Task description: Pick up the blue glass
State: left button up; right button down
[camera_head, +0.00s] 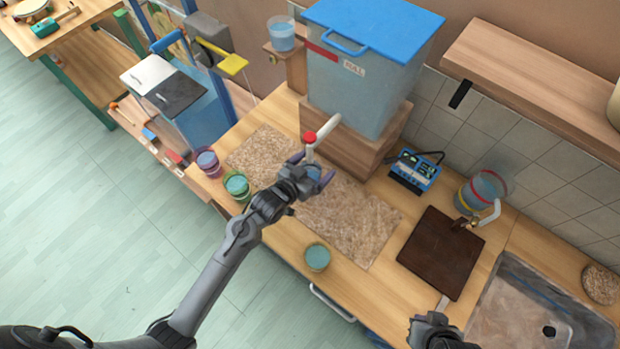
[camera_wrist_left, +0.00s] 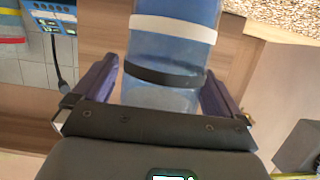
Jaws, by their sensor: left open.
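The blue glass (camera_wrist_left: 165,60) is clear blue with a white band and a black band. In the left wrist view it stands between the two fingers of my left gripper (camera_wrist_left: 163,80), which are open with a finger on each side; I cannot tell whether they touch it. In the head view the left gripper (camera_head: 312,171) is under the red-tipped tap (camera_head: 310,137), and a small part of the blue glass (camera_head: 316,170) shows between the fingers. The gripper hides the rest. My right gripper (camera_head: 436,330) is at the bottom edge, its jaws unclear.
A blue-lidded tank (camera_head: 365,85) stands on a wooden block behind the left gripper. A purple-banded glass (camera_head: 207,161), a green-banded glass (camera_head: 237,186) and a teal glass (camera_head: 317,257) stand around the mottled mat (camera_head: 355,225). A dark board (camera_head: 440,253) and sink are to the right.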

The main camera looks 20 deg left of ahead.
pick_arm(q)
jog(key=c, duration=1.6)
grip_shut()
jog(key=shift+r, duration=0.3)
